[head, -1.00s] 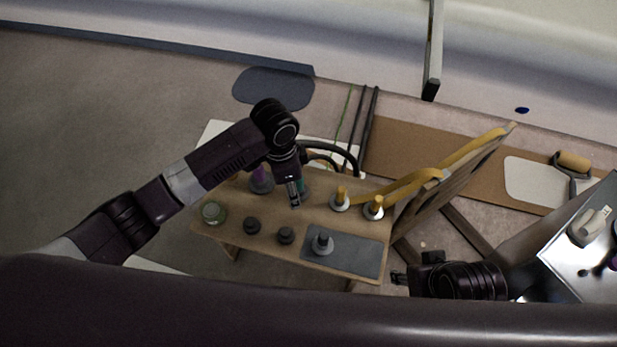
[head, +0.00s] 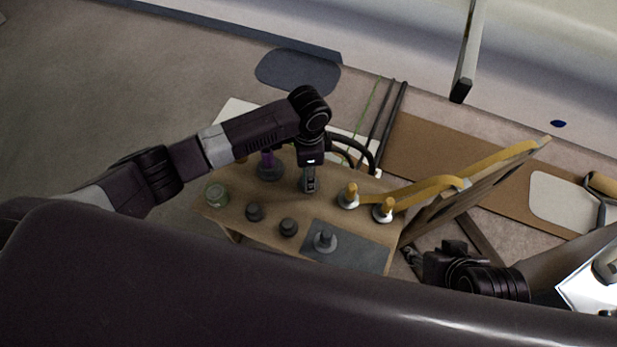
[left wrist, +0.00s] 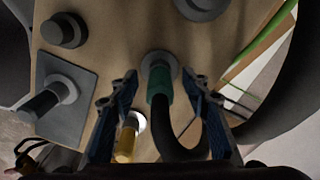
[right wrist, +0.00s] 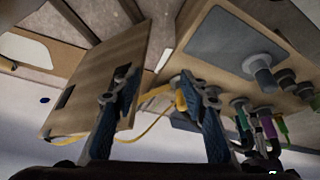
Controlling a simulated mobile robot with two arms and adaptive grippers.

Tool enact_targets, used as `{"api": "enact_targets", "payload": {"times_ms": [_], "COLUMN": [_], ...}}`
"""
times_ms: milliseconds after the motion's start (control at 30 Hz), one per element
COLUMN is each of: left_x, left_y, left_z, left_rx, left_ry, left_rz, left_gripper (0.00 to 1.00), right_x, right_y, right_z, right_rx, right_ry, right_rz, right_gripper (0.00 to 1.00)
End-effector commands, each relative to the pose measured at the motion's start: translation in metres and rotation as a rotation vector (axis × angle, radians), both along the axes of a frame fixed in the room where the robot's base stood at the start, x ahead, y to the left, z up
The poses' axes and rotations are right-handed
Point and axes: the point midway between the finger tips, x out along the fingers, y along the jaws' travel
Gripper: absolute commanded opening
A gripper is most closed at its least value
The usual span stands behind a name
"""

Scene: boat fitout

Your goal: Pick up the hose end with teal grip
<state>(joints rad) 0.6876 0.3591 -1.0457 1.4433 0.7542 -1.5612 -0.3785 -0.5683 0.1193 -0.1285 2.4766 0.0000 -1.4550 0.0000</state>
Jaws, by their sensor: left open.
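The hose end with teal grip (left wrist: 159,88) stands in a grey round collar on the wooden bench, and a black hose (left wrist: 185,150) curves away from it. My left gripper (left wrist: 158,82) is open, with one finger on each side of the teal grip. I cannot tell if either finger touches it. In the head view my left gripper (head: 310,188) is over the bench and hides the teal grip. My right gripper (right wrist: 158,80) is open and empty, to the right of the bench in the head view (head: 410,258).
The bench (head: 235,222) also carries a purple-gripped hose end (head: 267,160), two yellow-gripped ones (head: 352,192) (head: 387,208), dark knobs (head: 287,227) and a grey mat (head: 360,255) with a grey fitting. Yellow hoses (head: 490,165) run to a leaning wooden panel (head: 470,195).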

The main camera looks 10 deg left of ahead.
Motion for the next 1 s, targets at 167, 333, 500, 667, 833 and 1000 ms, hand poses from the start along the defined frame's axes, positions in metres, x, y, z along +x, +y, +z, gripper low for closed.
{"api": "enact_targets", "payload": {"times_ms": [167,333,500,667,833,1000], "left_x": [-0.0004,-0.0004,-0.0003,-0.0003,-0.0001,0.0], "left_y": [-0.0001,-0.0001,-0.0001,-0.0001,-0.0001,-0.0001], "left_z": [-0.0061,-0.0058,-0.0057,-0.0056,-0.0054,-0.0049], "left_rx": [0.0,0.0,0.0,0.0,0.0,-0.001], "left_ry": [0.0,0.0,0.0,0.0,0.0,0.0], "left_rz": [-0.001,-0.001,-0.001,0.0,0.0,0.0], "left_gripper": [0.43,0.43,0.29,0.11,0.0,0.0], "right_x": [0.012,0.0125,0.0125,0.0125,0.0125,0.0126], "right_y": [0.0037,0.0039,0.0038,0.0036,0.0035,0.0034], "right_z": [0.0034,0.004,0.004,0.004,0.0041,0.0043], "right_rx": [0.011,0.011,0.011,0.01,0.01,0.01], "right_ry": [-0.048,-0.051,-0.05,-0.05,-0.051,-0.05], "right_rz": [0.004,0.005,0.005,0.004,0.003,0.003], "right_gripper": [0.4,0.4,0.4,0.4,0.4,0.4]}}
